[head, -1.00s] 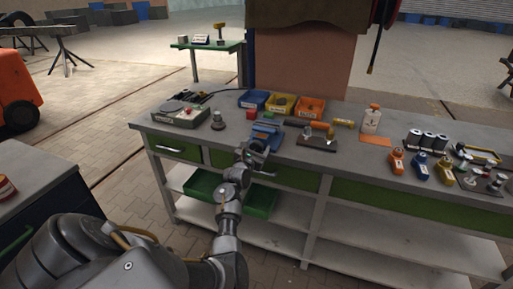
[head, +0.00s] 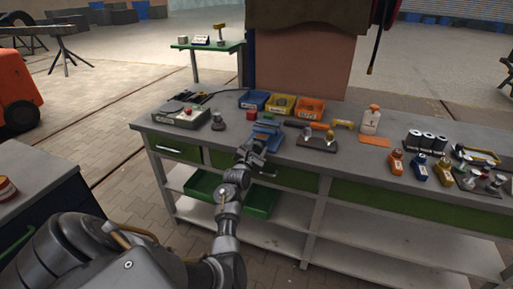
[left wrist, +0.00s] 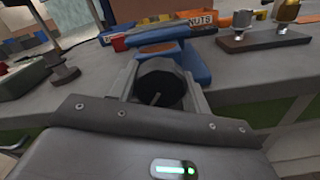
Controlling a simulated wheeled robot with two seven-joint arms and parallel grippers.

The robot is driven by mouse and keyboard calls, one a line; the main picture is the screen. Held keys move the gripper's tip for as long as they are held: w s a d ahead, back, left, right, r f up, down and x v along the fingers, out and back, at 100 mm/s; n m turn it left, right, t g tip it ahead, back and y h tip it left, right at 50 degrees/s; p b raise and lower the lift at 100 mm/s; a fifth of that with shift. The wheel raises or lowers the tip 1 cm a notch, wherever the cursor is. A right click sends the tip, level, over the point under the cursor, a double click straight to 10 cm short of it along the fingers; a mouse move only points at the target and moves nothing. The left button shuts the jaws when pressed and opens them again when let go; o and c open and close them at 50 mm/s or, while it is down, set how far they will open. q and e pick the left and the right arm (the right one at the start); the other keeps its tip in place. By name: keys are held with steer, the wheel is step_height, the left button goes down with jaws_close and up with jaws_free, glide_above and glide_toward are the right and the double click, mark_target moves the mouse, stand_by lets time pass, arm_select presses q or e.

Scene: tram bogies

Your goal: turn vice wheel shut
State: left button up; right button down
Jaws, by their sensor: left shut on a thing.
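The blue vice (head: 266,132) sits at the front edge of the workbench, left of the middle. In the left wrist view its blue body (left wrist: 165,50) stands just beyond my fingers. My left gripper (head: 254,149) is at the front of the vice, low by the bench edge. In the left wrist view its two fingers lie on either side of the dark round vice wheel (left wrist: 160,82), and the gripper is shut on it. The fingers and palm hide part of the wheel. My right gripper is not in view.
Blue, yellow and orange bins (head: 282,104) stand behind the vice. A stand with knobs (head: 317,139) is to its right, and a grey lamp-like post (head: 217,122) to its left. Green trays (head: 262,199) lie on the shelf below. The bench's front edge (head: 213,147) is close to my gripper.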

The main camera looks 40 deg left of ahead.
arm_select(q)
steer(key=m+p, duration=0.1)
steer(key=m, duration=0.2)
steer(key=shift+m, duration=0.4)
steer(key=m+p, duration=0.1)
steer(key=m, duration=0.3)
steer(key=shift+m, duration=0.3)
steer(key=m, duration=0.4)
steer(key=shift+p, duration=0.3)
steer(key=m, duration=0.8)
steer(key=shift+m, duration=0.3)
steer(key=m, duration=0.4)
steer(key=shift+m, duration=0.3)
steer(key=m, duration=0.4)
steer(key=shift+m+p, duration=0.3)
steer(key=m, duration=1)
steer(key=shift+m+p, duration=0.3)
steer(key=shift+m, duration=0.1)
steer(key=m, duration=0.3)
steer(key=shift+m, duration=0.3)
steer(key=m, duration=0.3)
steer(key=shift+m+p, duration=0.3)
steer(key=shift+p, duration=0.1)
steer(key=m+p, duration=0.1)
steer(key=m, duration=0.5)
steer(key=m+p, duration=0.1)
steer(key=m, duration=0.5)
steer(key=shift+m+p, duration=0.35)
steer(key=shift+m, duration=0.05)
